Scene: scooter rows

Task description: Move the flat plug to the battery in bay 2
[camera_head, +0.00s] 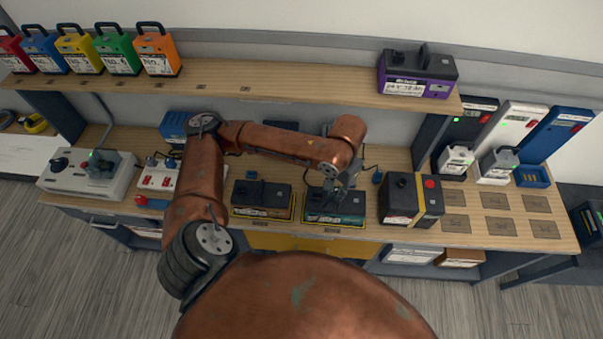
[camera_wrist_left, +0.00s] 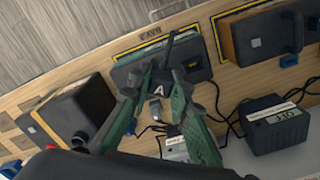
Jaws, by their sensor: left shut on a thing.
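My left gripper (camera_head: 338,188) hangs over the teal-and-black battery (camera_head: 348,219) in the middle bay of the bench. In the left wrist view the green fingers (camera_wrist_left: 160,78) are closed around a dark piece marked A (camera_wrist_left: 158,90), which looks like the flat plug. It is close to the bay 2 battery (camera_wrist_left: 125,75); I cannot tell whether they touch. The gripper and arm hide part of the battery's top. My right gripper is not in view.
A brown-and-black battery (camera_head: 262,198) stands to the left and a yellow-striped black one (camera_head: 412,200) to the right. A purple battery (camera_head: 417,75) sits on the shelf above. A small blue connector (camera_head: 377,177) lies between bays. Cables run behind the batteries.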

